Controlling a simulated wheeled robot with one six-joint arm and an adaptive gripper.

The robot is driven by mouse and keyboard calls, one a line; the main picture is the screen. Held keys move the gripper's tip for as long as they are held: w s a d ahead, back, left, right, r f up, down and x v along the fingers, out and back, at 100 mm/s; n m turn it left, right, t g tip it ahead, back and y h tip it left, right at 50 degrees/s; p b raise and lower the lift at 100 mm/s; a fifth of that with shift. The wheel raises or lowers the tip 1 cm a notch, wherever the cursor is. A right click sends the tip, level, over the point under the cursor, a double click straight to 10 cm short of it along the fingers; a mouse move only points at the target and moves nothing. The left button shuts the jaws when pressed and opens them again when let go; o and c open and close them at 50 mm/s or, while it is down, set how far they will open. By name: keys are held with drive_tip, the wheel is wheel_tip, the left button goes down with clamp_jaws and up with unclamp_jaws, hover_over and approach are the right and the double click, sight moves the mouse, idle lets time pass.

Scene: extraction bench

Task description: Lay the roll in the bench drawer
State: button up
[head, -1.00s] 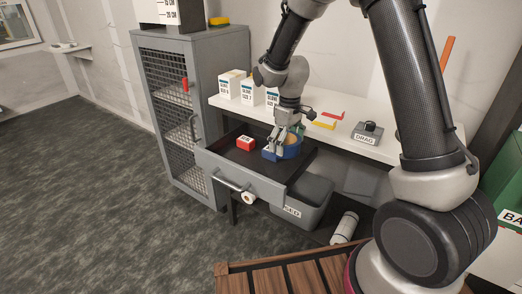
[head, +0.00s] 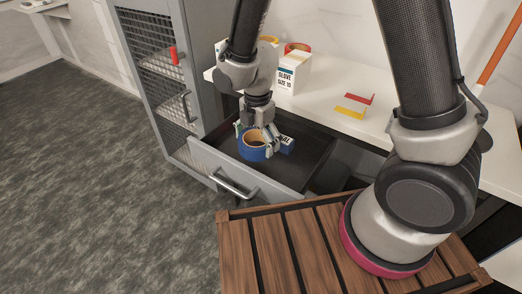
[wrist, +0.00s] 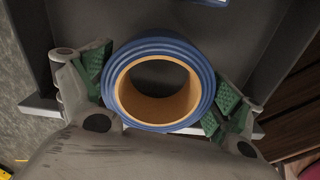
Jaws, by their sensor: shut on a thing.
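The roll is a thick blue ring with a tan core (head: 253,153). My gripper (head: 258,138) is shut on it from above. In the wrist view the green finger pads of my gripper (wrist: 160,92) press on opposite sides of the roll (wrist: 158,110), its hole facing the camera. I cannot tell whether the roll touches the drawer floor. A small blue and white box (head: 286,143) lies in the drawer, just right of the roll.
The dark drawer floor right of the blue and white box looks bare. A grey mesh cabinet (head: 190,105) stands close on the left. A glove box (head: 292,72) and red and yellow cards (head: 352,108) are on the white bench top (head: 410,130) behind.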

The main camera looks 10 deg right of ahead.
drive_tip(key=shift+f, duration=3.1)
drive_tip(key=shift+f, duration=0.15)
drive_tip(key=o, duration=0.8)
